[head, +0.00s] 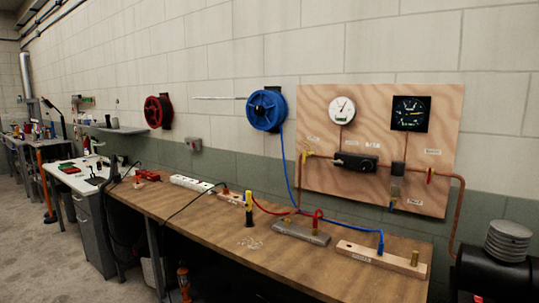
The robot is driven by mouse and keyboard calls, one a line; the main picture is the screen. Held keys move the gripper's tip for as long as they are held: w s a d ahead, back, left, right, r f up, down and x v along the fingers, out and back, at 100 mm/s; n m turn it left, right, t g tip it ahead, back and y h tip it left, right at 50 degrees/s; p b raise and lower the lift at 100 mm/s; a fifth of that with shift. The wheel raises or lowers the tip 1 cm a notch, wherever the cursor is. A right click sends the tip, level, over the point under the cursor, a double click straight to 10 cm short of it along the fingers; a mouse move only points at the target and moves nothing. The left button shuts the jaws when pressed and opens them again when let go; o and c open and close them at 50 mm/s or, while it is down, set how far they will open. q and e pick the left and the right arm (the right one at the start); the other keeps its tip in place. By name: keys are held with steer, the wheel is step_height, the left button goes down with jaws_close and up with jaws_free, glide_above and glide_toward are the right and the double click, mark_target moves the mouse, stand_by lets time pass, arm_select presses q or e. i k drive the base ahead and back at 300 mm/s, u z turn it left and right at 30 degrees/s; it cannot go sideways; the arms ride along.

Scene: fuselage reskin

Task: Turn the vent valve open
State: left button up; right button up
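A plywood board (330,105) hangs on the wall at the right, carrying gauges and copper pipe. A small red handle (430,176) sits on the pipe at the board's right side. A yellow fitting (305,156) sits at its left side. A small fitting with a blue end (391,204) hangs below a grey filter-like body (396,186). The labels are too small to read, so I cannot tell which is the vent valve or whether it is open. Neither of my grippers is in view.
A wooden workbench (190,212) runs below the board. It holds a power strip (192,183), a grey metal block (301,233) and a wooden block (378,257). A blue hose reel (266,109) hangs on the wall; its hose drops to the bench. A black tank (485,272) stands at lower right.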

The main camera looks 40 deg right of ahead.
mark_target(304, 156)
steer(key=u, duration=0.3)
steer(key=i, duration=1.45)
steer(key=z, duration=0.7)
steer(key=i, duration=1.25)
steer(key=z, duration=1.15)
